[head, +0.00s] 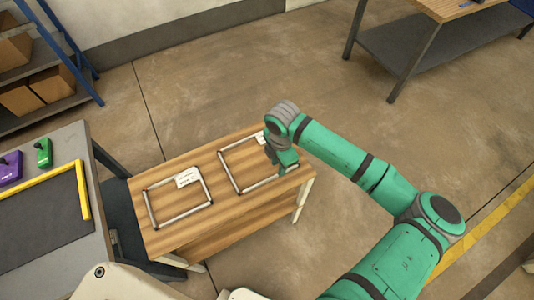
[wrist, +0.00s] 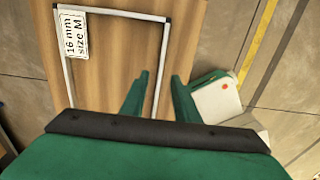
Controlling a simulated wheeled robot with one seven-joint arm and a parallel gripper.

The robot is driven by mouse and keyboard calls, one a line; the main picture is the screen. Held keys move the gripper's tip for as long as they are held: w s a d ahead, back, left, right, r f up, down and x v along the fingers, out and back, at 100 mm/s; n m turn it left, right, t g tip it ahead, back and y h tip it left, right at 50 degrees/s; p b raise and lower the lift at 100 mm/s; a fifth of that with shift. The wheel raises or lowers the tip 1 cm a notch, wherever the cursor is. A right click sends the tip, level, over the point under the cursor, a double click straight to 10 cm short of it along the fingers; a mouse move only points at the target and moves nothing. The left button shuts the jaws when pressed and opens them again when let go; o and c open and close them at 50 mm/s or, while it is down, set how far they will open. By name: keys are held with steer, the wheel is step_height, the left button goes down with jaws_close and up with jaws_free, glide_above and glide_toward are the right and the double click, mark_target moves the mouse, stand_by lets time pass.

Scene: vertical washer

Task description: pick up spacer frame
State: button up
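Two silvery rectangular spacer frames lie flat on a small wooden table. The left frame (head: 149,208) has a white label (head: 187,177) at its upper right corner. The right frame (head: 229,170) lies under my gripper (head: 287,164), which partly hides its right side. In the wrist view this frame (wrist: 160,65) carries a label (wrist: 72,35) reading "16 mm size M". My gripper (wrist: 155,88) is open, with one green finger on each side of the frame's side bar. No contact shows, and I cannot tell the exact height of the fingertips.
The wooden table (head: 235,215) has bare wood around the frames. At left a grey workbench (head: 65,140) holds a dark mat with a yellow edge, a green tool (head: 44,152) and a purple tool (head: 10,167). Shelving stands at upper left, another table at upper right.

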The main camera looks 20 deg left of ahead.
steer(key=shift+f, duration=2.65)
jaws_close()
